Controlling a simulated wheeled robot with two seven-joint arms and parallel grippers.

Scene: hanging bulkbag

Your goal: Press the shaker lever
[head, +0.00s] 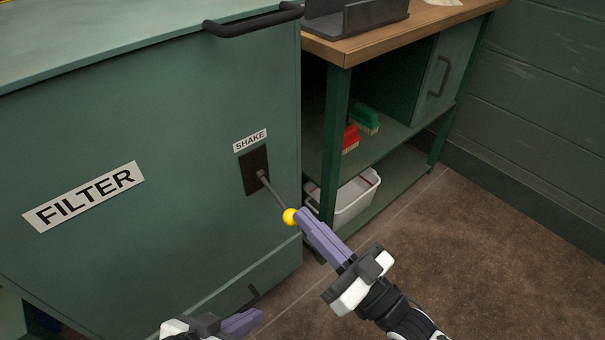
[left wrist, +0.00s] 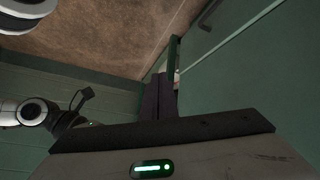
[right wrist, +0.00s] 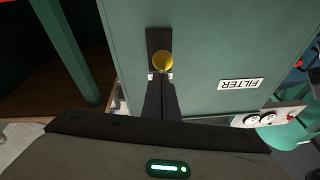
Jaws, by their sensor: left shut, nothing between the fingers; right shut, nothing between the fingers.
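The shaker lever is a thin grey rod (head: 275,191) with a yellow ball knob (head: 289,216). It sticks out and down from a dark slotted plate (head: 255,170) under a SHAKE label (head: 250,140) on the green filter cabinet (head: 190,120). My right gripper (head: 303,213) is shut and empty, its fingertips right at the knob. In the right wrist view the knob (right wrist: 162,61) shows just beyond the fingertips (right wrist: 160,77); I cannot tell whether they touch. My left gripper (head: 258,316) is shut and empty, low in front of the cabinet and away from the lever.
A workbench (head: 400,30) stands right of the cabinet, with a red brush (head: 351,137), a green brush (head: 364,119) and a white bin (head: 356,197) on its shelves. A dark handle (head: 253,22) juts from the cabinet's top edge. The brown floor (head: 440,250) at right is clear.

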